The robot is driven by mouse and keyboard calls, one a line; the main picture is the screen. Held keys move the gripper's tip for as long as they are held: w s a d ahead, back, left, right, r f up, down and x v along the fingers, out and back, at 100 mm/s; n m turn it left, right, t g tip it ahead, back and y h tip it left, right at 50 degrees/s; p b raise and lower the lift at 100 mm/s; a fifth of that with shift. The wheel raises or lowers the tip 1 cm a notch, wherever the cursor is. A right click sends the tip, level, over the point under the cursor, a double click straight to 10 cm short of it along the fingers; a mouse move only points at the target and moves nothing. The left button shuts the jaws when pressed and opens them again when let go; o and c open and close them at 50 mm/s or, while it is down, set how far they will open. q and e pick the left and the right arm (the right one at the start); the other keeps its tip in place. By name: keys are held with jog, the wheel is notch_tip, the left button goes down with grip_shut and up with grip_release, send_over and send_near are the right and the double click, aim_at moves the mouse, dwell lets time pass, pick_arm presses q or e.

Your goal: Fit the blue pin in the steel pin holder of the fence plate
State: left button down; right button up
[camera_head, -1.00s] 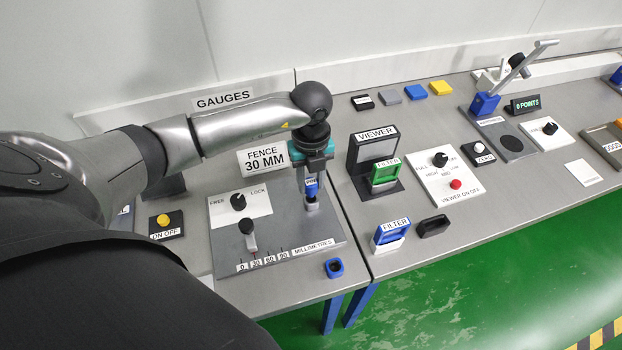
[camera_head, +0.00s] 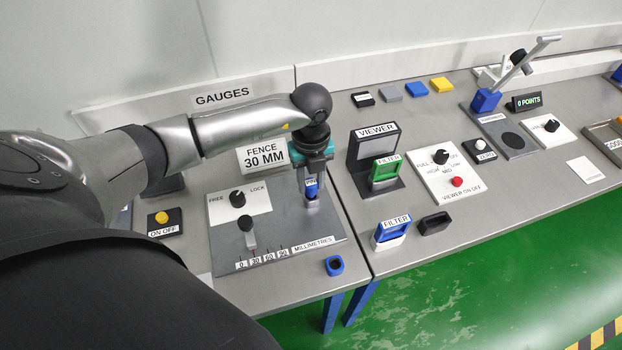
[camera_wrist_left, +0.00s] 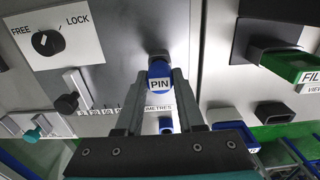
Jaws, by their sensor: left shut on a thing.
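The blue pin (camera_head: 311,189), labelled PIN, stands upright at the steel pin holder (camera_head: 312,205) on the right part of the grey fence plate (camera_head: 290,222). My left gripper (camera_head: 311,180) is shut on the pin from above. In the left wrist view the pin (camera_wrist_left: 159,84) sits between the two fingers (camera_wrist_left: 160,76), and the holder (camera_wrist_left: 158,57) shows just beyond it. The pin's lower end meets the holder or is inside it; how deep it sits is hidden. My right gripper is not in view.
The fence plate carries a FREE/LOCK knob (camera_head: 237,199), a slider handle (camera_head: 246,227) and a millimetre scale (camera_head: 290,250). A blue socket block (camera_head: 334,266) lies near the table's front edge. The FENCE 30 MM sign (camera_head: 263,157) stands behind. The viewer (camera_head: 374,150) stands to the right.

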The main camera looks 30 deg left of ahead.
aim_at(311, 182)
pick_arm(q)
jog(key=shift+f+b, duration=0.65)
jog(key=shift+f, duration=0.35)
jog(key=shift+c, duration=2.2)
grip_release()
jog(key=shift+r, duration=0.1)
notch_tip(311, 182, up, 15)
jog(key=shift+p, duration=0.35)
